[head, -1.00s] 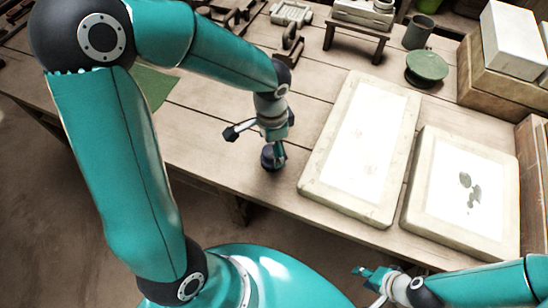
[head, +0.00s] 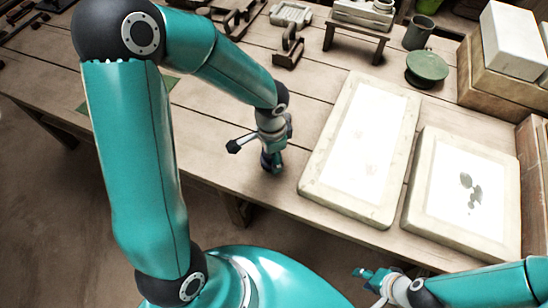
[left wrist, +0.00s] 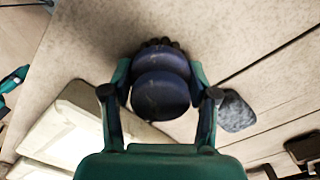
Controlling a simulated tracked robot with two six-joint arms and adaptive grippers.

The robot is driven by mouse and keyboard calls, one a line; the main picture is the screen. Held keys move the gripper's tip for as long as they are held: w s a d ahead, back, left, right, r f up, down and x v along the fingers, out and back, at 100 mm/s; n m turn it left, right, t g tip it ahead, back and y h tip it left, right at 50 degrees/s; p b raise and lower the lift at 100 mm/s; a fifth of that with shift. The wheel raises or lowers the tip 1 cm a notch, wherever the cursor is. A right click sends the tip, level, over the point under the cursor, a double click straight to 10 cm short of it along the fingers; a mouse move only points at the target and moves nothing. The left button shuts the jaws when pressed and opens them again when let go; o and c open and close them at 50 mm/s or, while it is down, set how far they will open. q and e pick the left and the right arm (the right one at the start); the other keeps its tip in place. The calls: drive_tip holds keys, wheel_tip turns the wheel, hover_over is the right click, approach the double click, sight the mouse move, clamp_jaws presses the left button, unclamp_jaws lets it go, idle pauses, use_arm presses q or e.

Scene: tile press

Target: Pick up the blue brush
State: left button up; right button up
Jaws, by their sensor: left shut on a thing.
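The blue brush (head: 267,166) stands on the wooden table near its front edge, left of the larger pale slab. My left gripper (head: 272,152) is over it, fingers pointing down, and covers much of it in the head view. In the left wrist view the brush's rounded dark blue body (left wrist: 160,95) sits between the two fingers (left wrist: 160,88). The gripper is shut on it. Dark bristles show at its far end. My right gripper (head: 371,278) is low at the front, away from the brush; its finger opening is too small to judge.
A large pale framed slab (head: 312,178) and a second one (head: 425,223) with dark green marks lie to the right. A green round lidded thing (head: 427,66), a mug (head: 418,33) and a small bench (head: 357,38) stand behind.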

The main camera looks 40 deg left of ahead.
use_arm(q)
drive_tip(key=c, duration=0.4)
drive_tip(key=shift+r, duration=0.1)
wheel_tip(320, 180, up, 20)
drive_tip(key=p, duration=0.2)
